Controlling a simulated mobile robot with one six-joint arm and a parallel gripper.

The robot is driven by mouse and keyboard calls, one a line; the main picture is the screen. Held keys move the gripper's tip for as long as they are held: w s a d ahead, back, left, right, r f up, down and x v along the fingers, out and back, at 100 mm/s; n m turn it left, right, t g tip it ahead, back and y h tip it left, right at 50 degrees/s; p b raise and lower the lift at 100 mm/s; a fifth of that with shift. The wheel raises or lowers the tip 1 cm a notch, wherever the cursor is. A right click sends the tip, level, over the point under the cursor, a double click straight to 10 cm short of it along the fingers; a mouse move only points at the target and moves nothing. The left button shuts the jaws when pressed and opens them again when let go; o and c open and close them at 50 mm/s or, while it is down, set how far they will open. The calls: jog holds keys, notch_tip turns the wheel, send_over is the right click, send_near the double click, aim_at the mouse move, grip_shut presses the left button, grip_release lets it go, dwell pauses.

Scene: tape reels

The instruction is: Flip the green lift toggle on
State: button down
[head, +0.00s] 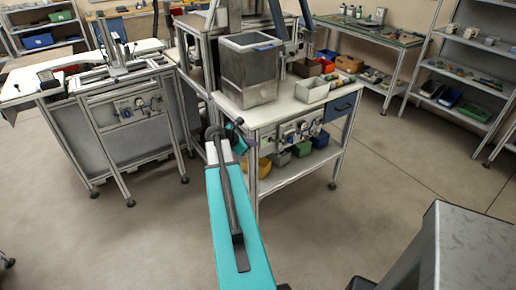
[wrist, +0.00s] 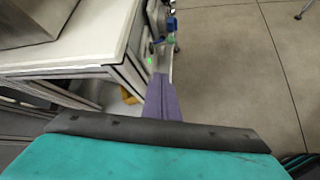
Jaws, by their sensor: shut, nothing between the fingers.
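In the wrist view, my gripper (wrist: 162,84) has two purple fingers pressed together with nothing between them. They point at the side of a white-topped bench, close to its corner post. Small bright green spots (wrist: 150,61) show just beyond and left of the fingertips, on the panel side under the bench top. One may be the green lift toggle, but it is too small to tell its position. In the head view, my gripper (head: 238,137) is at the bench's front left corner, partly behind my teal arm. No green toggle can be made out there.
The bench (head: 281,112) carries a grey bin (head: 248,72) and a white box (head: 311,90). A panel with gauges (head: 297,132) sits under its top, above a shelf of coloured bins. A grey block (head: 470,250) stands front right. Open floor lies right of the bench.

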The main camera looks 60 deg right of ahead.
jog(key=shift+w+v, duration=0.2)
jog(key=shift+v, duration=0.85)
jog(key=shift+d, duration=0.15)
